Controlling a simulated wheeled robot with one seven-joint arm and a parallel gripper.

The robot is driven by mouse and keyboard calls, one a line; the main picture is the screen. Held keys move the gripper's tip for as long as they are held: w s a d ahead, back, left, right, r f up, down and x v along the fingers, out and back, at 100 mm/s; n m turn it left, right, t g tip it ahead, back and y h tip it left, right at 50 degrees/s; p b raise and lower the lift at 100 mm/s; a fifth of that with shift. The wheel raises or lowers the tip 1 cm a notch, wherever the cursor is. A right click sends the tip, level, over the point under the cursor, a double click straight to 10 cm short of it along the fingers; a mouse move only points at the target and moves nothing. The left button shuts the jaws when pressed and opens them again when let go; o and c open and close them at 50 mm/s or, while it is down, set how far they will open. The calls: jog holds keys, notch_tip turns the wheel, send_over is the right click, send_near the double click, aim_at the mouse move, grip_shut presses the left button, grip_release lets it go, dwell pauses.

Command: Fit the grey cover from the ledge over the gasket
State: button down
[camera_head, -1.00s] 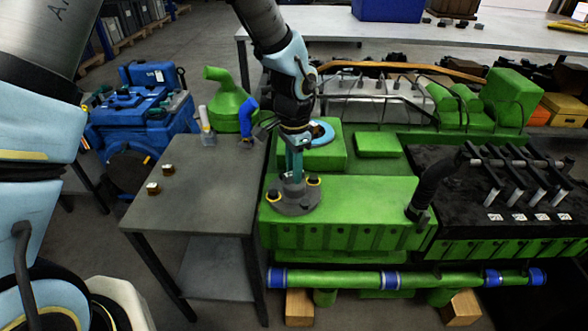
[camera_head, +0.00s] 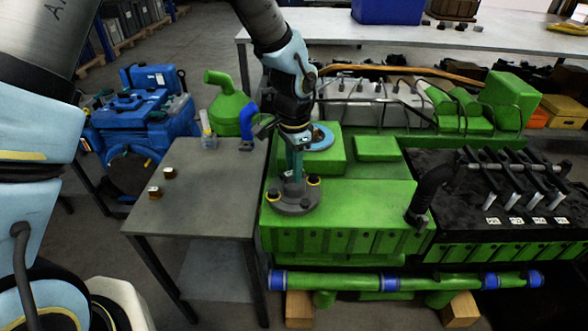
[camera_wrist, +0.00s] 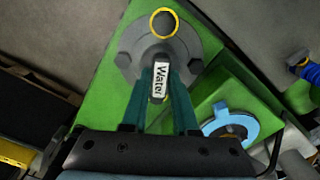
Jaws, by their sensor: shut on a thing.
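The grey cover (camera_head: 294,203) is a round disc with yellow-ringed parts near its rim, at the near left of the green engine top. My gripper (camera_head: 293,172) points down and is shut on the cover's upright middle part. In the wrist view the cover (camera_wrist: 142,52) is ahead of my gripper (camera_wrist: 160,92), with a white "Water" label between the fingers. I cannot tell whether the cover touches the green surface below. The light-blue ring gasket (camera_head: 322,140) lies on a raised green block behind the cover, partly hidden by my arm. The gasket also shows in the wrist view (camera_wrist: 211,127), right of my fingers.
A grey table (camera_head: 205,205) at left holds two small brass-coloured parts (camera_head: 160,185), a bottle (camera_head: 208,138) and a blue item (camera_head: 248,130). A black bent hose (camera_head: 430,190) stands right of the cover. Bare green engine top (camera_head: 365,205) lies between them.

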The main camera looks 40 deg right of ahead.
jog(key=shift+r+p, duration=1.25)
jog(key=shift+r, duration=0.5)
jog(key=shift+f, duration=0.1)
